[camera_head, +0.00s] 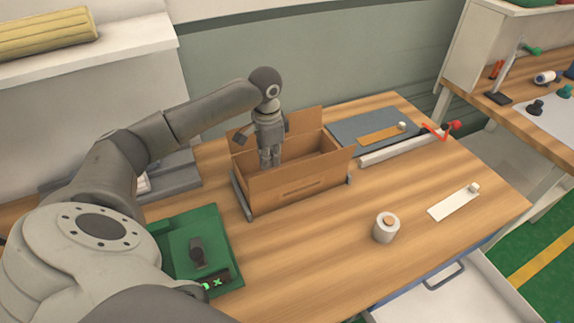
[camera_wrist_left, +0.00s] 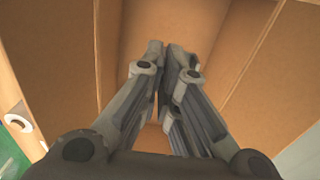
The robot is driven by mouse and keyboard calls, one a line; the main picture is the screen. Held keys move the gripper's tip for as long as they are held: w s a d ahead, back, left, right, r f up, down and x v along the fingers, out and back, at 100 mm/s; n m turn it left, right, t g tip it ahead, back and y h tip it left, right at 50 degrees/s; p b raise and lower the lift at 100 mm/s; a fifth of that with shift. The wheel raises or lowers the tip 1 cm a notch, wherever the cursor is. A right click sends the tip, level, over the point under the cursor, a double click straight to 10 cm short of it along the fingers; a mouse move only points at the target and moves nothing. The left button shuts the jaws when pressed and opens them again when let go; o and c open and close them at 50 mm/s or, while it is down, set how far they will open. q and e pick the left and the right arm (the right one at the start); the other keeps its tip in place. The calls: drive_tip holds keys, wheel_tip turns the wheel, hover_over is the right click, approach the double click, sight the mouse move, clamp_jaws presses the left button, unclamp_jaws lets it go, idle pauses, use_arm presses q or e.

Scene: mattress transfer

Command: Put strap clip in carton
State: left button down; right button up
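The open brown carton (camera_head: 300,185) stands on the wooden table with its flaps up. My left gripper (camera_head: 270,164) points down into it from above; the front wall hides part of the inside. In the left wrist view my left gripper's fingertips (camera_wrist_left: 165,50) are close together, with a narrow gap lower between the fingers. The brown carton floor and walls (camera_wrist_left: 250,65) lie behind them. I cannot make out a strap clip between the fingers or in the carton. My right gripper is not in view.
A blue-grey board (camera_head: 350,127) lies behind. The table's front middle is clear.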

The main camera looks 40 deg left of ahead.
use_arm(q)
wheel_tip(320, 180, down, 10)
drive_tip(key=shift+r+p, duration=0.15)
drive_tip(key=shift+p, duration=0.5)
drive_tip(key=c, duration=1.6)
unclamp_jaws()
drive_tip(key=shift+s, duration=0.1)
drive_tip(key=shift+c, duration=0.2)
wheel_tip(320, 180, up, 12)
drive_tip(key=shift+r+b, duration=0.1)
drive_tip(key=shift+b, duration=0.45)
